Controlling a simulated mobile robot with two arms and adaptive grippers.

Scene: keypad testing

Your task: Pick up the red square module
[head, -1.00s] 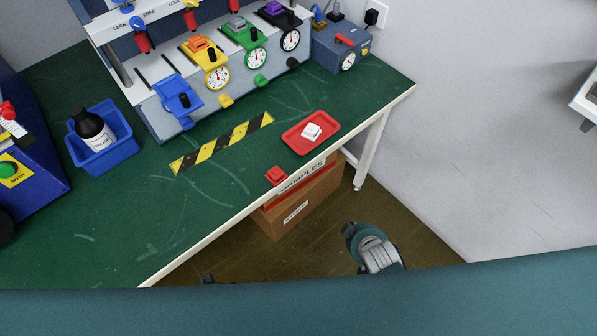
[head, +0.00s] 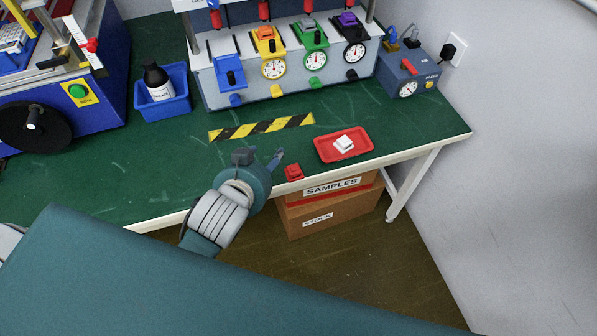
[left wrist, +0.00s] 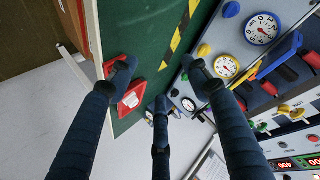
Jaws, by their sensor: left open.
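The red square module (head: 293,172) lies on the green table near its front edge, just in front of a red tray (head: 326,155). A white square module (head: 344,145) sits in that tray. My left gripper (head: 260,158) is open and empty at the table's front edge, left of the red module and apart from it. In the left wrist view its dark fingers (left wrist: 160,82) are spread wide. The red tray (left wrist: 139,88) and white module (left wrist: 130,100) show there beside one finger; a red patch behind that fingertip is too covered to identify. My right gripper is not in view.
A yellow-black strip (head: 262,126) lies mid-table. Boxes (head: 323,213) stand below the front edge.

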